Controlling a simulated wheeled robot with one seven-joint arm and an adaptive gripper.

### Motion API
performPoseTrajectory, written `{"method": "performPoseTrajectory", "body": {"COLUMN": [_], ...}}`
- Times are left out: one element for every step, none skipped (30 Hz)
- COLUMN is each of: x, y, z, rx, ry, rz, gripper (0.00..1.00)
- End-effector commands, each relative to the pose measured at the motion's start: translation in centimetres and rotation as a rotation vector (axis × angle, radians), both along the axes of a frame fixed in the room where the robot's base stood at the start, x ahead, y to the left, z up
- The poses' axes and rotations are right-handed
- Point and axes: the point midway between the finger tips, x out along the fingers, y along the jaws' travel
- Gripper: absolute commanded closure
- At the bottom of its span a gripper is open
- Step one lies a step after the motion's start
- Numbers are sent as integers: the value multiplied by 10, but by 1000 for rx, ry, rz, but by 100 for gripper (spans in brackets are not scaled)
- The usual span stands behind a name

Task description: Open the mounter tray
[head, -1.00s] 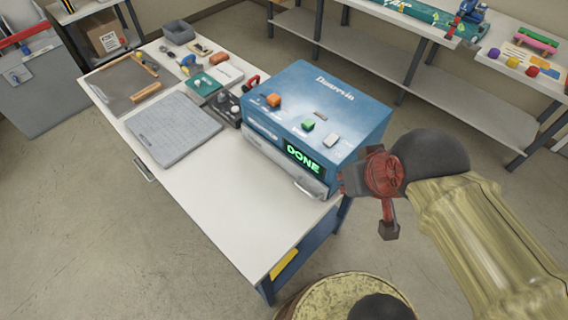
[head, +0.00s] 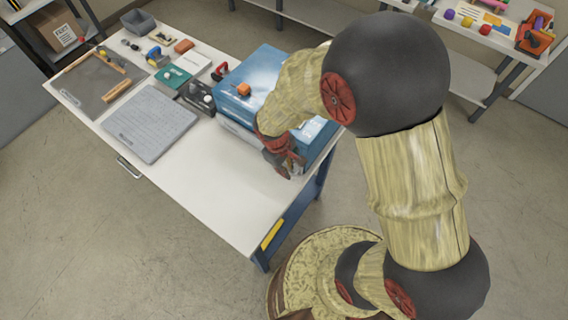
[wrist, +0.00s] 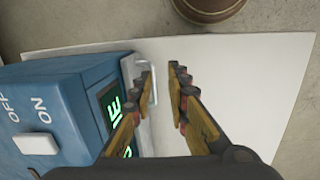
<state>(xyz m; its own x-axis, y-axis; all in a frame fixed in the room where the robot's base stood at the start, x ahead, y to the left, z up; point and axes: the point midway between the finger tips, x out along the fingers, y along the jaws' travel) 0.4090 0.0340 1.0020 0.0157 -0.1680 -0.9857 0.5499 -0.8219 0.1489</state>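The blue mounter (head: 262,72) stands on the white table, its front partly hidden behind my arm in the head view. In the wrist view the mounter (wrist: 60,100) fills the left side, with a lit green display (wrist: 112,105). The pale tray front (wrist: 132,72) runs beside the display, with a light handle bar (wrist: 154,84) standing out from it. My gripper (wrist: 162,72) is open, its fingertips apart at the handle; the left finger overlaps the tray front and the right is beyond the bar. I cannot tell whether they touch it. In the head view my gripper (head: 280,165) is at the mounter's front.
The white table (head: 215,195) is clear in front of the mounter. A grey slab (head: 150,124), a dark controller (head: 198,97) and small tools lie to the left. A shelf unit and a side table stand behind.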

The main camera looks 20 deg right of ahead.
Motion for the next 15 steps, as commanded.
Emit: {"method": "performPoseTrajectory", "body": {"x": [18, 24, 29, 30, 31, 32, 32, 32, 32, 32, 32, 33, 34, 35, 35], "y": [3, 5, 6, 6, 7, 7, 6, 6, 5, 4, 3, 3, 2, 1, 0], "z": [3, 5, 6, 5, 4, 1, -1, -5, -10, -14, -19, -25, -30, -35, -41], "rx": [8, 11, 15, 16, 18, 21, 20, 19, 19, 18, 19, 20, 20, 19, 20], "ry": [-42, -58, -71, -77, -79, -82, -81, -80, -79, -78, -78, -79, -79, -78, -79], "rz": [29, 43, 55, 61, 65, 68, 70, 71, 71, 70, 69, 69, 69, 68, 69], "gripper": [84, 84, 84, 84, 84, 84, 84, 84, 84, 84, 84, 84, 84, 84, 84]}}
